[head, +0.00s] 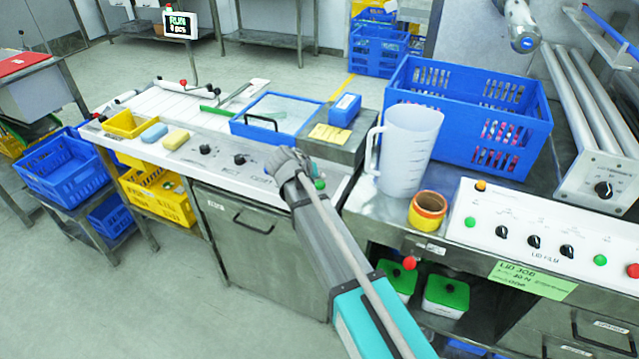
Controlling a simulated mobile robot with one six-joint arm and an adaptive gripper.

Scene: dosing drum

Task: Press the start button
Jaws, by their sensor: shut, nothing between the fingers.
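My gripper (284,162) is shut and empty, at the right end of the white control strip (228,174) on the middle bench. It hides part of that strip, so I cannot tell whether it touches anything there. A green button (320,184) shows just right of my gripper, partly beside my arm. Black knobs (239,159) sit on the strip to the left. The right-hand white panel (545,235) also has a green button (600,260), a red button (634,270) and several black knobs. I cannot read which button is labelled start.
A small display (179,24) at the back reads RUN and 0 pcs. A clear jug (408,150), a tape roll (427,210) and a blue crate (470,118) stand right of my arm. A blue-framed lidded box (277,118) lies behind my gripper.

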